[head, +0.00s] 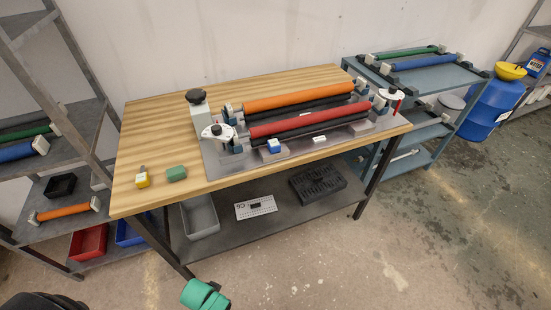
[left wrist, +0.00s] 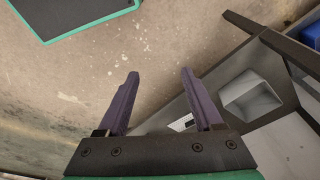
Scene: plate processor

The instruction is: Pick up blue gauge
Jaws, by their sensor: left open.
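A small blue block with a white top (head: 274,146), which looks like the blue gauge, sits at the front edge of the plate machine (head: 215,160) on the wooden table. My left gripper (left wrist: 160,73) is open and empty in the left wrist view. Its two dark fingers point over the concrete floor, apart from the table and the blue block. The blue block does not show in the left wrist view. The left fingers cannot be made out in the head view. My right gripper is not in view.
A yellow block (head: 143,180) and a green block (head: 176,173) lie on the table's front left. The machine carries an orange roller (head: 298,88) and a red roller (head: 310,120). A grey bin (head: 200,217) stands on the lower shelf.

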